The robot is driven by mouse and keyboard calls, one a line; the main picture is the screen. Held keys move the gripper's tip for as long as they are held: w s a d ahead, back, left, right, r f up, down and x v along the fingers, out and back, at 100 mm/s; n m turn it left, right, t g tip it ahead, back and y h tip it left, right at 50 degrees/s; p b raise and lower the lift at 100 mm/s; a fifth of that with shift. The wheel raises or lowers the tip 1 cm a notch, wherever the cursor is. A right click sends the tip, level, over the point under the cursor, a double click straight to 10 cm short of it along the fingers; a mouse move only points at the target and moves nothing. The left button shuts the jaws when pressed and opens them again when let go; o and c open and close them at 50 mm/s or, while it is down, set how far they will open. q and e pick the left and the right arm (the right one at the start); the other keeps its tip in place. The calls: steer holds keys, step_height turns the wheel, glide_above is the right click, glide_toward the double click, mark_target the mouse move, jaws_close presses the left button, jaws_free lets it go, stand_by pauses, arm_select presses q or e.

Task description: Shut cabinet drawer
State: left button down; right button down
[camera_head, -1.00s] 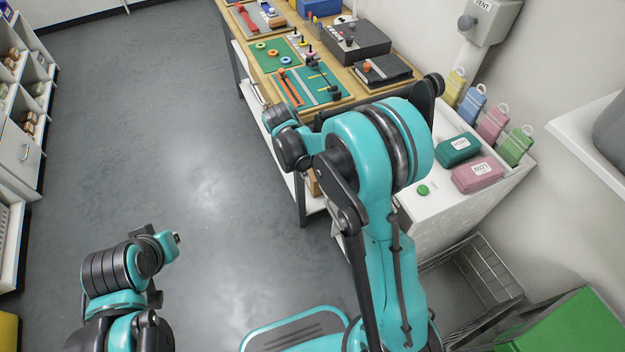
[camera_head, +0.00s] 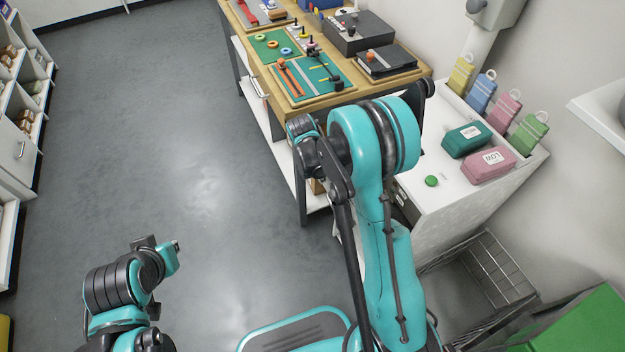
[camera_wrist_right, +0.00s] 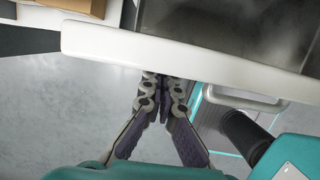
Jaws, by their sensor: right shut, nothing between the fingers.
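The open cabinet drawer's white front panel (camera_wrist_right: 190,62) crosses the top of the right wrist view, with a dark interior beyond it. A grey bar handle (camera_wrist_right: 245,100) is on its front side, right of my fingers. My right gripper (camera_wrist_right: 162,78) is shut and empty, its tips at the front panel's near side; I cannot tell whether they touch. In the head view my right arm hides most of the drawer. The white cabinet (camera_head: 450,215) stands right of that arm. My left arm is at lower left; its fingers do not show.
A wooden workbench (camera_head: 345,98) with boards and boxes stands beyond my right arm. A teal pouch (camera_head: 467,139), a pink pouch (camera_head: 488,165) and a green button (camera_head: 431,181) are on the cabinet top. A wire basket (camera_head: 490,270) is at lower right. Floor on the left is clear.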

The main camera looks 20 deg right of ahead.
steer(key=shift+d, duration=0.25)
steer(key=d, duration=0.3)
steer(key=shift+w+d, duration=0.2)
steer(key=shift+a, duration=0.1)
